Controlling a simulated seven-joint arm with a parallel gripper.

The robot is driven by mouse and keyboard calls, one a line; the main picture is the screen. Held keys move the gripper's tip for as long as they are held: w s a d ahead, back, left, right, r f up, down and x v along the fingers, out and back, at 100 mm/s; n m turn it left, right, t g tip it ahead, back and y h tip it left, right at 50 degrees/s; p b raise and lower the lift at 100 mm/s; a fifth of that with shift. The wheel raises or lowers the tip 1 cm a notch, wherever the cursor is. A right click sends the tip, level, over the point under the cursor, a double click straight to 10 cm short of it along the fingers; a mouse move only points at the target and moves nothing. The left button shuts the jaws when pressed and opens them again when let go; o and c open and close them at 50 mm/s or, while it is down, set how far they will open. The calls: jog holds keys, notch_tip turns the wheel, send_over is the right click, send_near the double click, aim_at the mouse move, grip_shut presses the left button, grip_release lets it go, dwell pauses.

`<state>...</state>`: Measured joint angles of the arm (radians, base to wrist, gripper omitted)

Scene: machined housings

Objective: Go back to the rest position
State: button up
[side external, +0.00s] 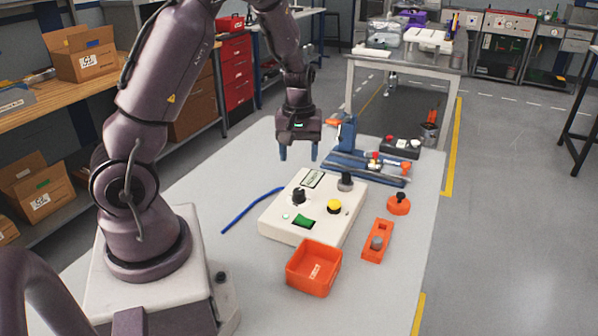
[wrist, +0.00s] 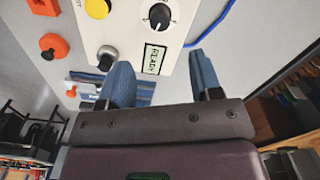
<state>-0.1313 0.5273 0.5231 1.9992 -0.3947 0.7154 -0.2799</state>
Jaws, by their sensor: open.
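My gripper (side external: 298,153) hangs above the table (side external: 215,190), just beyond the far edge of a cream control box (side external: 275,222). Its two blue fingers point down and stand apart with nothing between them. The fingers also show in the wrist view (wrist: 163,80). The box carries a black knob (side external: 299,196), a yellow button (side external: 334,206), a green rocker switch (side external: 304,222), a grey-topped knob (side external: 345,182) and a small display (side external: 312,179). In the wrist view the display (wrist: 154,59) reads "READY".
An orange bin (side external: 314,268), an orange block with a grey knob (side external: 377,241) and an orange piece with a black knob (side external: 398,203) lie near the box. A blue fixture (side external: 365,168) stands right of my gripper. A blue rod (side external: 252,209) lies left of the box.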

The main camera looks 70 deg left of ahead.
notch_tip(320, 180, up, 2)
jog(key=shift+r, duration=0.1)
dwell(0.4)
